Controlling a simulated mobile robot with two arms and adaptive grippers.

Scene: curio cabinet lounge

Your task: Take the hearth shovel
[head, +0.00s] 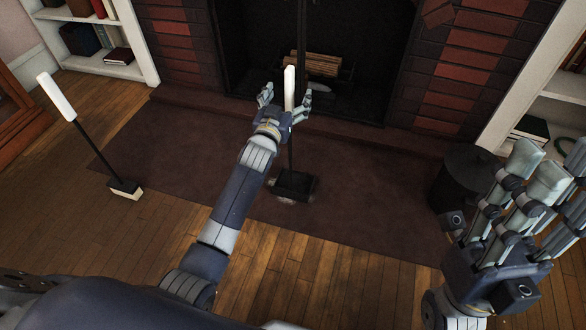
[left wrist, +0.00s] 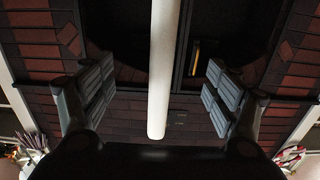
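The hearth shovel (head: 295,185) stands upright on the dark rug, with a black pan at the bottom, a thin black shaft and a white handle. My left gripper (head: 284,96) is at the white handle, with its fingers apart on either side of it. In the left wrist view the white handle (left wrist: 159,100) runs between the two fingers, with a gap on each side. My right gripper (head: 540,170) is raised at the right, fingers extended and apart, with nothing seen in it.
A hearth brush (head: 125,188) with a white handle stands at the left. The fireplace (head: 325,65) with logs lies behind the shovel. A dark bin (head: 465,180) stands at the right of the rug (head: 190,165). Bookshelves (head: 140,45) flank the brickwork. The wooden floor in front is clear.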

